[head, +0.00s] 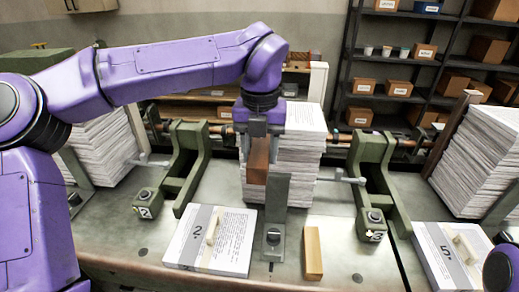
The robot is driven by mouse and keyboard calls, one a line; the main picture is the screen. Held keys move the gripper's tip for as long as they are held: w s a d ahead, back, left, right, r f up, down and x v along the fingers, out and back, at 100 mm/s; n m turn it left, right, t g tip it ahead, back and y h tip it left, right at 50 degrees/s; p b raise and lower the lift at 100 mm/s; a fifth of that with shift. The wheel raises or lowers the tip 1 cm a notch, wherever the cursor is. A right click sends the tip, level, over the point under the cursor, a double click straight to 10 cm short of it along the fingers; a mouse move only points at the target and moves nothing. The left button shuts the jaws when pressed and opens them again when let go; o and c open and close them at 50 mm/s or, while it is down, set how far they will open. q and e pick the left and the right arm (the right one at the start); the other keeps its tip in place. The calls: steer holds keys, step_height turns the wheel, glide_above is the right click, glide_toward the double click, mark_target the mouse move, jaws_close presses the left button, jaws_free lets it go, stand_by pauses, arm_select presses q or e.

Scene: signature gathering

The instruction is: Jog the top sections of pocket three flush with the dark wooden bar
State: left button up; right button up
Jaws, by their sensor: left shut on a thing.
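My left gripper (258,128) points down at the front left of the middle paper stack and is shut on the dark wooden bar (258,165). The bar hangs upright in front of the stack's near face; whether it touches the sheets I cannot tell. The middle stack (300,155), seemingly pocket three, is tall and white, with a printed top sheet (306,117). Its top sections look roughly level from here, but the gripper and bar hide part of the near left side. My right gripper is not in view; only a bit of my right arm shows at the lower right corner.
A grey upright plate (274,205) stands before the stack. Green brackets (188,165) (372,165) flank it. A pale wooden block (313,253), a bundle marked 2 (232,240) and one marked 5 (438,255) lie in front. Other stacks (105,150) (478,160) stand either side.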

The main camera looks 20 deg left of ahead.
mark_target(257, 160)
arm_select(q)
steer(key=shift+w+a+r+p, duration=0.1)
steer(key=shift+w+r+p, duration=0.1)
steer(key=shift+w+p, duration=0.1)
steer(key=shift+w+a+p, duration=0.2)
steer(key=shift+w+p, duration=0.15)
steer(key=shift+w, duration=0.2)
steer(key=shift+f, duration=0.15)
steer(key=shift+s+d+b, duration=0.15)
steer(key=shift+s+b, duration=0.2)
steer(key=shift+s, duration=0.1)
steer(key=shift+s+d+r+b, duration=0.25)
steer(key=shift+s+r, duration=0.1)
steer(key=shift+s, duration=0.45)
steer(key=shift+s+d+r+b, duration=0.2)
steer(key=shift+s+r, duration=0.15)
steer(key=shift+s, duration=0.5)
steer(key=shift+s+d+r+b, duration=0.25)
steer(key=shift+s+r, duration=0.1)
steer(key=shift+s, duration=0.45)
